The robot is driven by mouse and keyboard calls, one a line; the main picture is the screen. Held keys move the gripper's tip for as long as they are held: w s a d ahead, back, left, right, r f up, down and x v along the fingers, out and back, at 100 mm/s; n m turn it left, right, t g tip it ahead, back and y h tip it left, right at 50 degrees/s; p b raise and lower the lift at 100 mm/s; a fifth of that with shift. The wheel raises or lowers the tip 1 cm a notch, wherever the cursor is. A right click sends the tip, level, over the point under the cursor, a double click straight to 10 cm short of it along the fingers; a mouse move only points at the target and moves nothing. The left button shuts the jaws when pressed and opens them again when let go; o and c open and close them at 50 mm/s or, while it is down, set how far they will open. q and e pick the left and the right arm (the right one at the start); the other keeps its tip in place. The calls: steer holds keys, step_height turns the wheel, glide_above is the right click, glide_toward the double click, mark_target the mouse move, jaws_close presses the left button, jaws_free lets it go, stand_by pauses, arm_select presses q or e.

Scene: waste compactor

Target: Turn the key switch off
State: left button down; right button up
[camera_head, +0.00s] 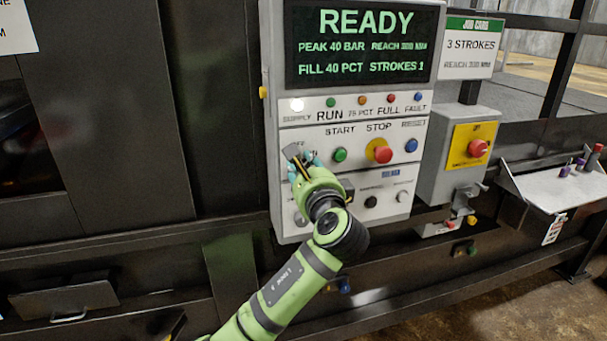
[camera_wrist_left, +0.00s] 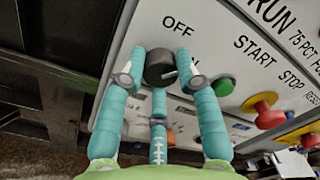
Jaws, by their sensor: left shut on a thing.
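The key switch (camera_wrist_left: 160,66) is a dark round knob on the pale control panel. The word OFF is printed above it, and a second label at its lower right is mostly hidden. A light mark on the knob points to the right, toward that label. My left gripper (camera_head: 303,163) reaches the left part of the panel in the head view and covers most of the switch there. In the left wrist view its teal fingers (camera_wrist_left: 159,70) stand on both sides of the knob and are shut on it. My right gripper is in neither view.
To the right of the switch are a green start button (camera_head: 340,155), a red stop button (camera_head: 383,154) and a blue button (camera_head: 411,146). The screen (camera_head: 362,45) above reads READY. A red emergency button (camera_head: 478,148) sits on a side box.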

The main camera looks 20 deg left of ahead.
arm_select(q)
steer(key=n+b, duration=0.6)
steer(key=n, duration=0.2)
steer(key=shift+n, duration=0.3)
steer(key=shift+r, duration=0.1)
steer(key=c, duration=0.9)
jaws_free()
steer(key=v, duration=1.2)
steer(key=shift+f, duration=0.2)
steer(key=shift+w+d, duration=0.1)
